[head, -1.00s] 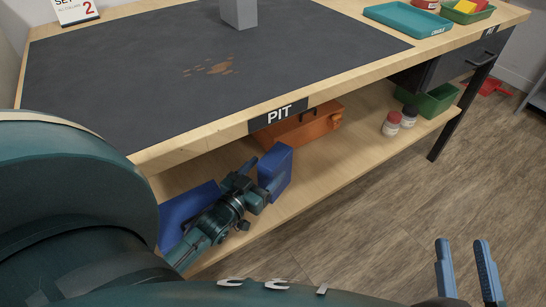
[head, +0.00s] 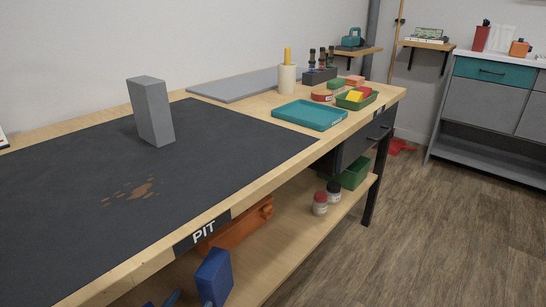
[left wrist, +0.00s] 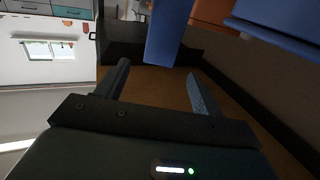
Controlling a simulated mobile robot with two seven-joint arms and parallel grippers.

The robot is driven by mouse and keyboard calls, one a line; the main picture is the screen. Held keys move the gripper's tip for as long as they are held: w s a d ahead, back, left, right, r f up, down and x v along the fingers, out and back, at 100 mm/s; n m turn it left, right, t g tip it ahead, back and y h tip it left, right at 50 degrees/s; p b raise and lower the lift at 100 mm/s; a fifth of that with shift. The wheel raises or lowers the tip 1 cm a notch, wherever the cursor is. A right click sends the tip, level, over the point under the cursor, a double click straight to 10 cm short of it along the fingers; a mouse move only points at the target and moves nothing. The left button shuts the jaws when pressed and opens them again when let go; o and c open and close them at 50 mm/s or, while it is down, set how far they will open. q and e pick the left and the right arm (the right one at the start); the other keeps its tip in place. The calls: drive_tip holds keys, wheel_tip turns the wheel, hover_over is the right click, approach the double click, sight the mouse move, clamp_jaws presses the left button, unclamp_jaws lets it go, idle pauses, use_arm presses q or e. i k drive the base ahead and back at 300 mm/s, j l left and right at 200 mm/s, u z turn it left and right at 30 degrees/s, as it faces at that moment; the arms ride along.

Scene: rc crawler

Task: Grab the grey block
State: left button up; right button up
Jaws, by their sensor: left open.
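The grey block (head: 152,112) stands upright on the dark mat (head: 60,200) on the workbench, in the left half of the head view. Nothing touches it. It is not recognisable in the left wrist view. My left gripper (left wrist: 158,72) is open and empty in the left wrist view, its two fingers apart. In the head view only a small part of my left gripper (head: 171,299) shows at the bottom edge, below the bench top by the lower shelf, well away from the block. My right gripper is out of view.
A blue box (head: 214,277) and an orange case (head: 238,228) are on the lower shelf (head: 290,253) near my left gripper. The bench's front edge with its PIT label (head: 204,231) lies above. A teal tray (head: 309,115) is right of the mat. The mat around the block is clear.

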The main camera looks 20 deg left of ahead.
sight(148, 96)
drive_tip(key=k+l, duration=0.75)
drive_tip(key=l, duration=0.2)
